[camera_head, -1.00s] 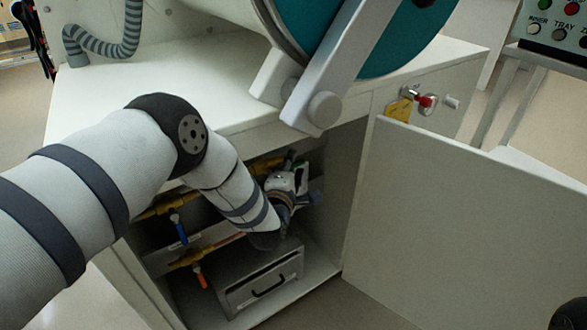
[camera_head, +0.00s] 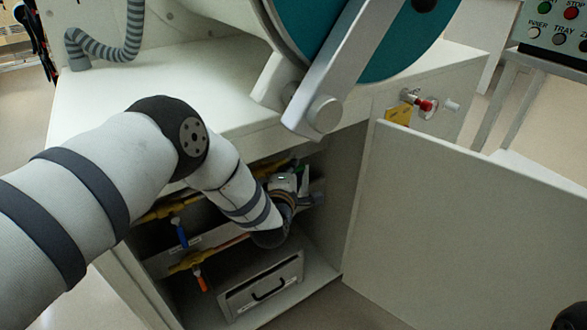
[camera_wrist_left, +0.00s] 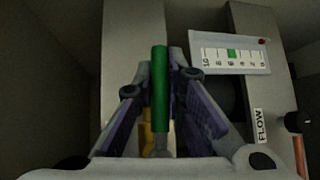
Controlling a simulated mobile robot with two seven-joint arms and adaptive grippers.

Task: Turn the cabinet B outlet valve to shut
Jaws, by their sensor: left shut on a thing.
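My left arm reaches into the open cabinet under the worktop. In the left wrist view my left gripper (camera_wrist_left: 160,105) has its two fingers around a green valve lever (camera_wrist_left: 160,88) and is shut on it. The lever stands upright in that picture, with a yellow valve body (camera_wrist_left: 146,130) partly visible below it. No label names this valve legibly. My right gripper is out of view.
A blue lever (camera_head: 180,232) and an orange lever (camera_head: 201,281) hang from yellow pipe valves at the cabinet's left. A drawer unit (camera_head: 262,285) sits below my forearm. The open door (camera_head: 470,225) stands at right. A FLOW gauge (camera_wrist_left: 231,60) is beside the gripper.

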